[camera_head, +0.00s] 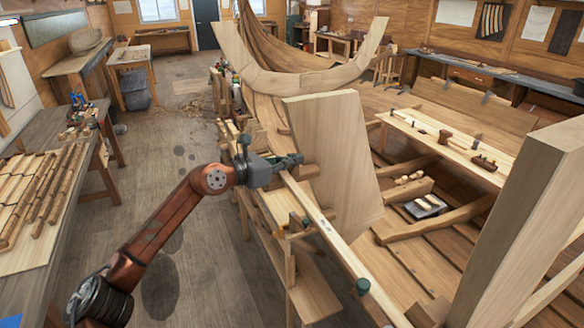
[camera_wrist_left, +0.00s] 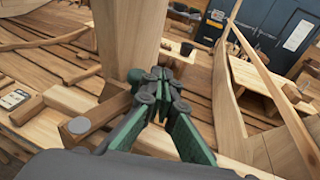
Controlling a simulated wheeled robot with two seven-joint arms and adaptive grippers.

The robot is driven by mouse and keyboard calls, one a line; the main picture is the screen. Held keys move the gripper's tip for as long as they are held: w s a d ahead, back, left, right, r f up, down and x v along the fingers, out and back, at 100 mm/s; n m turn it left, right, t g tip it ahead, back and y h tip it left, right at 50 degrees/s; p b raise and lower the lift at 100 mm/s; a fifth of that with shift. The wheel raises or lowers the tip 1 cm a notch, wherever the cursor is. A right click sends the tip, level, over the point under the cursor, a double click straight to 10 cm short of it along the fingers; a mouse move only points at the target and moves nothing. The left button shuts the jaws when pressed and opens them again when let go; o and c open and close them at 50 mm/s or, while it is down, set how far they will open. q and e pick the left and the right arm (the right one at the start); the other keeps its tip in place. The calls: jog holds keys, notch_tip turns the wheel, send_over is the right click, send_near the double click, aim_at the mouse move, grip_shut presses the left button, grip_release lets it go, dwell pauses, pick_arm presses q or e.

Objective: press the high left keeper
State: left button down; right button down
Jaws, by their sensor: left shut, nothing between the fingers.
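My left gripper (camera_head: 292,160) is shut and empty, above the hull's near plank edge (camera_head: 318,218). In the left wrist view its green fingers (camera_wrist_left: 160,78) meet at the tips. A wooden block with a grey round disc (camera_wrist_left: 79,126) lies left of the fingers, and a dark green round piece (camera_wrist_left: 136,76) shows just behind them. In the head view a dark green round piece (camera_head: 362,286) sits on the plank edge, well nearer than the gripper. I cannot tell which piece is the high left keeper, nor whether the fingertips touch anything. My right gripper is not in view.
A broad upright board (camera_head: 330,150) stands just beyond the gripper. A thick post (camera_head: 525,215) rises at the right. A plank with tools (camera_head: 450,145) crosses the hull. A bench with wooden strips (camera_head: 40,200) stands at the left, with open floor (camera_head: 185,120) between.

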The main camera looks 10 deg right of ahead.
pick_arm(q)
jog(key=shift+w+d+b, duration=0.15)
jog(key=shift+w+b, duration=0.2)
jog(key=shift+w, duration=0.45)
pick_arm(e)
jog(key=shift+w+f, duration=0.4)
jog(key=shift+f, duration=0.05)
pick_arm(q)
jog(key=shift+d, duration=0.15)
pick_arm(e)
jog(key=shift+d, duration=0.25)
